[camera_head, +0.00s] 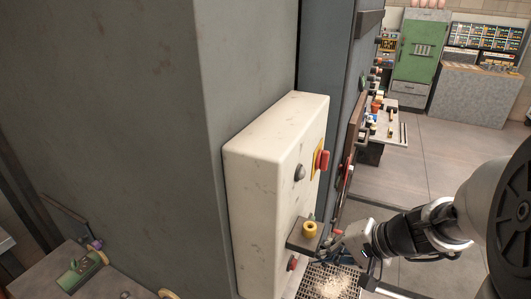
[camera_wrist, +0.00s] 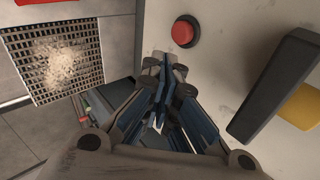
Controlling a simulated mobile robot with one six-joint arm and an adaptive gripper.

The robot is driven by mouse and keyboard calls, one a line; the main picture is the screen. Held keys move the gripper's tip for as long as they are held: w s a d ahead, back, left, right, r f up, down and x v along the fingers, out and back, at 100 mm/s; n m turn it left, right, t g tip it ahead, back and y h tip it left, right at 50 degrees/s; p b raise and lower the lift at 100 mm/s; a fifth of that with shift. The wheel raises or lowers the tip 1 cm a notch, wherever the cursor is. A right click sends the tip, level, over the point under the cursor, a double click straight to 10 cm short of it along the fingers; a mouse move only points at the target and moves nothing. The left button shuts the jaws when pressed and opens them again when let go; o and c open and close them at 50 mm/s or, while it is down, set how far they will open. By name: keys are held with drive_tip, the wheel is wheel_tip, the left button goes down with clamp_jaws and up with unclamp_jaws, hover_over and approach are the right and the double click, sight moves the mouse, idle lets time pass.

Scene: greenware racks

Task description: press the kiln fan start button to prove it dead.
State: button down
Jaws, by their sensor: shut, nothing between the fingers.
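A cream control box (camera_head: 262,190) is fixed to the grey column. Its face carries a dark round button (camera_head: 299,172), a red switch on a yellow plate (camera_head: 322,160) and a low red button (camera_head: 292,263). No label is readable, so I cannot tell which is the fan start button. My gripper (camera_head: 338,246) is shut and empty beside the box's lower part. In the wrist view the fingertips (camera_wrist: 168,66) point toward the box face, just below a round red button (camera_wrist: 184,32); they appear apart from it.
A dark bracket (camera_head: 300,241) sticks out from the box with a yellow knob-like piece (camera_head: 310,229) on it, close to my gripper. A floor grate (camera_wrist: 25,45) with pale debris (camera_wrist: 60,62) lies below. A green cabinet (camera_head: 416,50) stands far back; open floor lies before it.

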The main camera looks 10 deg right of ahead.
drive_tip(key=w+d+f+m+t+h, duration=0.1)
drive_tip(key=w+d+m+t, duration=0.1)
drive_tip(key=d, duration=0.5)
drive_tip(key=w+d+f+m+t+h, duration=0.1)
drive_tip(key=w+d+t, duration=0.2)
drive_tip(key=d, duration=0.3)
drive_tip(key=shift+w+d+f+m, duration=0.2)
drive_tip(key=shift+w+d+m, duration=0.15)
drive_tip(key=shift+d+m, duration=0.05)
drive_tip(key=shift+a, duration=0.1)
drive_tip(key=w+a+b, duration=0.1)
drive_tip(key=w+a, duration=0.4)
drive_tip(key=a, duration=0.2)
drive_tip(key=shift+a, duration=0.1)
drive_tip(key=shift+a+b, duration=0.15)
drive_tip(key=shift+b, duration=0.3)
drive_tip(key=shift+w+a+b, duration=0.15)
drive_tip(key=shift+a+b, duration=0.05)
drive_tip(key=shift+b, duration=0.1)
